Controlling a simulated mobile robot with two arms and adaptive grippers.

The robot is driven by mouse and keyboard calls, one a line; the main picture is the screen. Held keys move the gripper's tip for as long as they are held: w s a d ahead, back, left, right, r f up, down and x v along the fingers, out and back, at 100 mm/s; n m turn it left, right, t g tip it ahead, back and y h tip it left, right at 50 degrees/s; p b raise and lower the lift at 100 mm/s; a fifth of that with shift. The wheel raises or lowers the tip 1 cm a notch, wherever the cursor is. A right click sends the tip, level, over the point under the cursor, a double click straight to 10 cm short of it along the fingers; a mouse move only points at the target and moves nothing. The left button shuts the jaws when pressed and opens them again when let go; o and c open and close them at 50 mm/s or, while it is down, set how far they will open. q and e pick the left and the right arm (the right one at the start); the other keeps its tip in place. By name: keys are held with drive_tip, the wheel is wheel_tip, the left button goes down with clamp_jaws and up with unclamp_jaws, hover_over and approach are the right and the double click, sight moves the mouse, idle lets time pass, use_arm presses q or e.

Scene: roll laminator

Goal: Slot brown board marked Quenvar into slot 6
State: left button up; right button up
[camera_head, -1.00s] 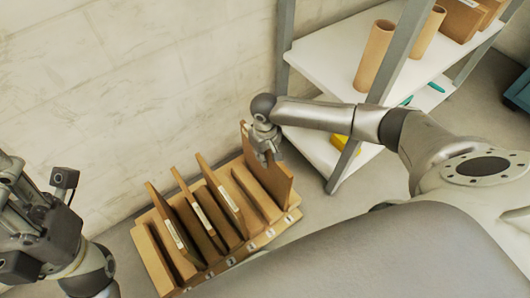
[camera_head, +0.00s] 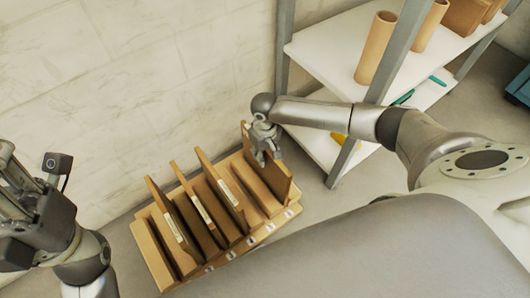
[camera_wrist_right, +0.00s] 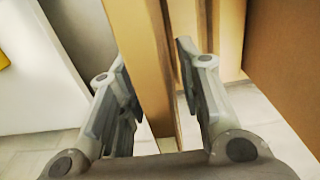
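A brown board (camera_head: 268,178) stands upright in the end section at the right of a wooden slotted rack (camera_head: 153,254). No name can be read on it. My right gripper (camera_head: 268,155) is at the board's upper part. In the right wrist view my right gripper (camera_wrist_right: 152,55) has one finger on each side of the board (camera_wrist_right: 138,45), and the fingertips look close against it. The board's lower part is hidden by the rack. The slot labels on the rack's front are too small to read. My left gripper (camera_head: 15,185) is at the far left, away from the rack.
Several other brown boards, some with white labels (camera_head: 172,228), lean in the rack's left and middle slots. A grey-post shelf (camera_head: 330,50) with cardboard tubes (camera_head: 376,48) stands close to the right. The wall (camera_head: 130,100) is behind the rack.

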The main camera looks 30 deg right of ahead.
idle(0.3)
wheel_tip(320, 180, up, 12)
idle(0.4)
idle(0.4)
